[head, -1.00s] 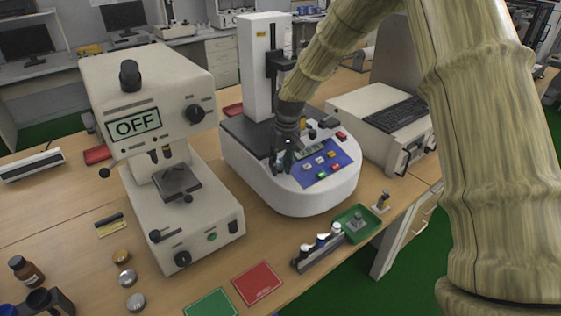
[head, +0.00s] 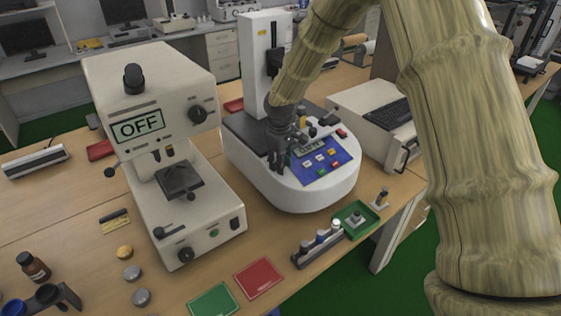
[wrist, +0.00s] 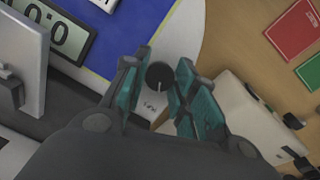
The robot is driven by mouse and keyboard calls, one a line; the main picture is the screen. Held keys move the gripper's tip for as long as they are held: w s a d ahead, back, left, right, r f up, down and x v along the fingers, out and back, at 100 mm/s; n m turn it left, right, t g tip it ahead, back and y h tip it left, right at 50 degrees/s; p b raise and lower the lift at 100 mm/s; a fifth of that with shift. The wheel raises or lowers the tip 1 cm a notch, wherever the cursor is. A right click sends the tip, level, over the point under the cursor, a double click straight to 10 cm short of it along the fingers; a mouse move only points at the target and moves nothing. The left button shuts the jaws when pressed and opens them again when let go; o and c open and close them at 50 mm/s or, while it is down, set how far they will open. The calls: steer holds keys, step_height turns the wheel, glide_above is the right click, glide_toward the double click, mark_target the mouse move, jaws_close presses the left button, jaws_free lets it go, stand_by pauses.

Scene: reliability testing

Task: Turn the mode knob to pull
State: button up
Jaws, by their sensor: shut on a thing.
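The mode knob (wrist: 159,76) is a small round black knob with a pale pointer line, on the front panel of the white tester (head: 310,192). In the wrist view it sits between the teal finger pads of my gripper (wrist: 161,70), which is shut on it. The pointer line points roughly toward the bottom of the wrist picture. A small label (wrist: 150,107) lies below the knob, too small to read surely. In the head view my gripper (head: 279,160) is at the left of the blue panel (head: 325,165) and hides the knob.
A second machine (head: 150,95) with an OFF display stands to the left. The tester's column (head: 259,60) rises behind my gripper.

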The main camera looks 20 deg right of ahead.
stand_by(0.5)
steer(key=o, duration=1)
steer(key=shift+r, duration=0.15)
steer(key=r, duration=0.4)
steer(key=s+r, duration=0.1)
steer(key=r, duration=0.6)
steer(key=shift+s+a+r, duration=0.15)
steer(key=shift+a+r, duration=0.05)
steer(key=shift+r, duration=0.15)
